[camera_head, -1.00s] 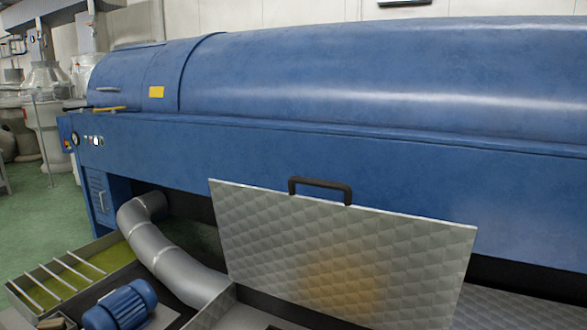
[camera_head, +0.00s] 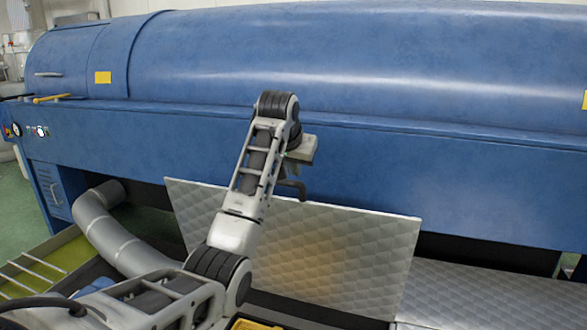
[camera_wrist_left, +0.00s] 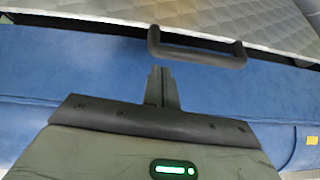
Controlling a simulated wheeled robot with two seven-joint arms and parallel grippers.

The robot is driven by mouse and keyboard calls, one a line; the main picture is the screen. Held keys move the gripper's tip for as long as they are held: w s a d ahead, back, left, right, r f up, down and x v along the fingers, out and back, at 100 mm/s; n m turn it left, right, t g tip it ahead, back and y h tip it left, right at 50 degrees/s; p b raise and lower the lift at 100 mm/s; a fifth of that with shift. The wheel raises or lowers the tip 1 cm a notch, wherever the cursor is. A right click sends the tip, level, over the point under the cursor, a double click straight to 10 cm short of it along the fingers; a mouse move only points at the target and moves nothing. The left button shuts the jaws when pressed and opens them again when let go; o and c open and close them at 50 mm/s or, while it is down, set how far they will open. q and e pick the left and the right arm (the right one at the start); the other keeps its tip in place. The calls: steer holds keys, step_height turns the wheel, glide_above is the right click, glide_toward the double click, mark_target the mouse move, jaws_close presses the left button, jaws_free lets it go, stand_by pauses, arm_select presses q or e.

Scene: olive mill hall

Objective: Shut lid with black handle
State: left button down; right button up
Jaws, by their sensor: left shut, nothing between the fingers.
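The lid (camera_head: 345,250) is a quilted-pattern metal panel. It stands raised and tilted in front of the blue machine in the head view. Its black handle (camera_head: 292,188) is on the top edge, partly hidden by my left arm. The handle also shows whole in the left wrist view (camera_wrist_left: 200,52), with the lid (camera_wrist_left: 245,18) beyond it. My left gripper (camera_wrist_left: 160,72) is shut and empty, its fingertips close to the handle's left part in that view. I cannot tell whether they touch. My right gripper is not in view.
The long blue machine (camera_head: 340,80) fills the area behind the lid. A grey pipe (camera_head: 110,235) curves down left of the lid. A patterned metal surface (camera_head: 490,295) lies to the right. A yellow object (camera_head: 255,325) shows at the bottom edge.

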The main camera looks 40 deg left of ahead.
arm_select(q)
step_height(320, 180, up, 6)
steer(key=w+a, duration=0.1)
steer(key=a, duration=0.1)
steer(key=shift+n, duration=0.4)
steer(key=shift+w+a+f+p, duration=0.1)
steer(key=shift+w+f+p, duration=0.35)
steer(key=shift+f, duration=1.1)
steer(key=shift+w+a+f+p, duration=0.1)
steer(key=shift+w+f+p, duration=0.35)
steer(key=shift+f, duration=1.1)
steer(key=shift+w+a+f+p, duration=0.1)
steer(key=shift+w+f+p, duration=0.35)
steer(key=shift+f, duration=1.1)
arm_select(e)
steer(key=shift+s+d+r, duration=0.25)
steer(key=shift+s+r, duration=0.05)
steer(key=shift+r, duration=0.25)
arm_select(q)
steer(key=shift+s+d+f+t, duration=0.1)
steer(key=shift+s+t, duration=0.15)
steer(key=shift+t, duration=0.05)
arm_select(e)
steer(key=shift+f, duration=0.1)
